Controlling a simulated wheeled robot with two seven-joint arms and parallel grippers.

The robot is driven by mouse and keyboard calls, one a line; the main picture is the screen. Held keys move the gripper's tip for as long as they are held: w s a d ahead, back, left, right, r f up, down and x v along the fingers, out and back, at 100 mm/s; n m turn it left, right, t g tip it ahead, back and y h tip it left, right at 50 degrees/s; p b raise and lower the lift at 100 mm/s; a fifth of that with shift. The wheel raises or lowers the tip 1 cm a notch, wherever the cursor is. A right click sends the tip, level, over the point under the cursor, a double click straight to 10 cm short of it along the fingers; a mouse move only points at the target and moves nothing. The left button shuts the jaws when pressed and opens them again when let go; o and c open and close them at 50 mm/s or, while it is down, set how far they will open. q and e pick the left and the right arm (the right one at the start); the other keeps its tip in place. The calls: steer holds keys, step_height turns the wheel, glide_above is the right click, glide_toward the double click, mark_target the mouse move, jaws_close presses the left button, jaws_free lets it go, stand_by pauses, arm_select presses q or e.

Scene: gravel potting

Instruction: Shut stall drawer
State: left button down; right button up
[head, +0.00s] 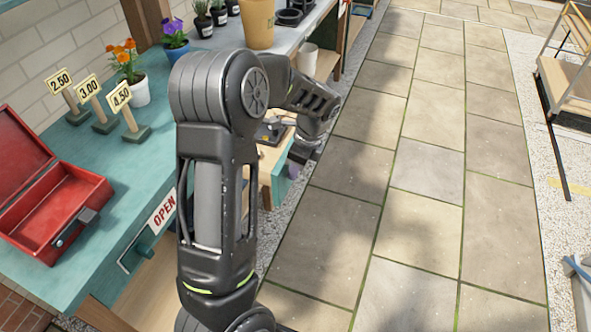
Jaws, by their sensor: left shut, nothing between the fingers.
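The stall drawer (282,186) stands out from the stall's front at the middle of the head view. It has pale wooden sides and a teal front, and dark items show inside it. My left arm hides much of the drawer and the counter behind it. My left gripper (303,152) is shut and empty, pointing down at the outer end of the drawer, by its front. I cannot tell whether it touches the front. My right gripper is not in view.
The paved floor (420,190) is clear; a rack (570,75) stands far right.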

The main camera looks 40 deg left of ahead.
arm_select(q)
steer(key=shift+a, duration=0.15)
